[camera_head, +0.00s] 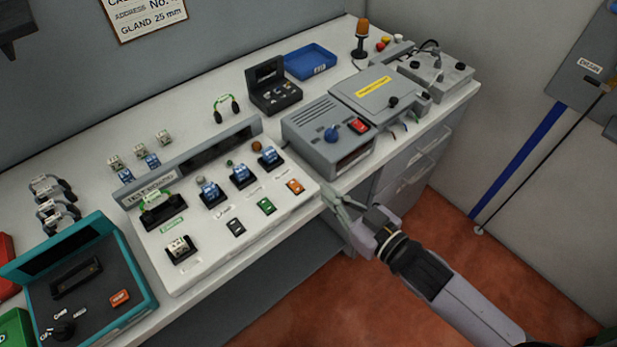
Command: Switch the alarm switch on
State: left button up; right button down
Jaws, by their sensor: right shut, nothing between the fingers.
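Several rocker switches show, and their labels are too small to read, so I cannot tell which is the alarm switch. A red rocker (357,125) sits on the grey box beside a blue knob (331,134). An orange rocker (295,186), a green rocker (266,206) and a black rocker (236,227) sit on the white test panel (205,258). My right gripper (332,198) is shut and empty at the bench's front edge, right of the panel's orange rocker. My left gripper is not in view.
The grey box (305,140) stands right of the panel. An orange beacon (361,32), a blue tray (311,62) and a black case (268,98) stand behind. The teal case (143,281) is at the left. Open floor (290,300) lies before the bench (218,123).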

jog(key=shift+r, duration=0.1)
jog(key=p, duration=0.3)
send_over(300, 188)
jog(key=shift+s+d+f, duration=0.25)
jog(key=shift+s+f, duration=0.05)
jog(key=shift+f, duration=0.15)
jog(key=f, duration=0.2)
jog(key=shift+w+a+f, duration=0.25)
jog(key=shift+w+f, duration=0.05)
jog(key=shift+f, duration=0.9)
